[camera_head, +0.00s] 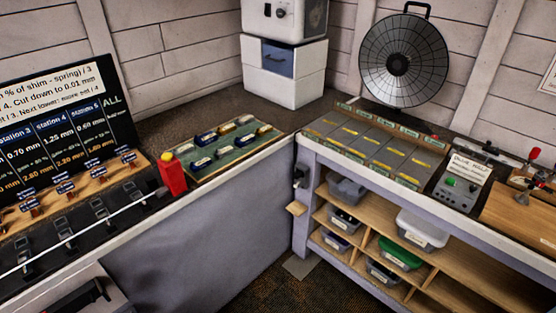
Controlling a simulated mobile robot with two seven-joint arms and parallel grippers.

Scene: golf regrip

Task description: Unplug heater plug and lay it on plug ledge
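A small black plug (299,177), which looks like the heater plug, sits at the end post of the right bench, at the inner corner. It appears to be in a socket there, though it is too small to be sure. A small pale wooden ledge (296,208) sticks out just below it, and its top looks bare. A round black mesh heater (403,60) stands at the back of the right bench. Neither of my grippers is in view.
The right bench has shelves with several bins (422,230) beside the plug. On the left bench are a green tray (228,152) of small items, a red bottle (172,174) and a row of clamps. Open floor (262,280) lies below the corner.

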